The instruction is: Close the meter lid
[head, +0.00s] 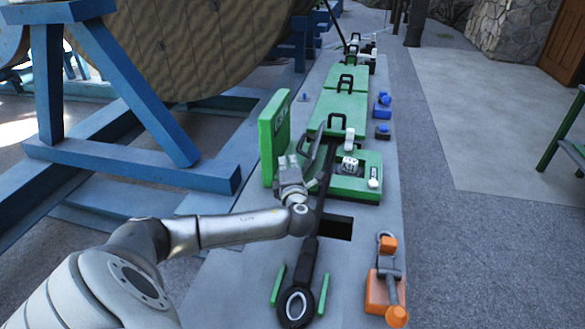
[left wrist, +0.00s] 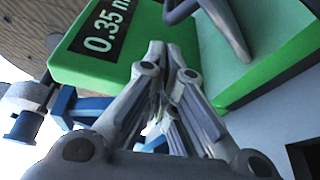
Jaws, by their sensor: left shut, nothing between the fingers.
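A green upright panel (head: 275,135) with a dark label stands on edge at the left side of the grey bench, beside the green boxes; it looks like the open meter lid. In the left wrist view the panel (left wrist: 75,70) shows a black display reading 0.35 and a cut-off letter. My left gripper (head: 290,165) is shut and empty, just right of the panel's lower part. In the left wrist view its fingertips (left wrist: 168,52) overlap the panel's right edge; whether they touch it I cannot tell. The green housing (head: 345,185) with white parts lies to the right. My right gripper is not in view.
A black bar with a ring end (head: 296,305) lies along the bench near my left gripper. Green boxes with black handles (head: 337,105) continue behind. An orange clamp (head: 385,285) sits front right. A blue frame (head: 130,165) and large wooden reel stand left.

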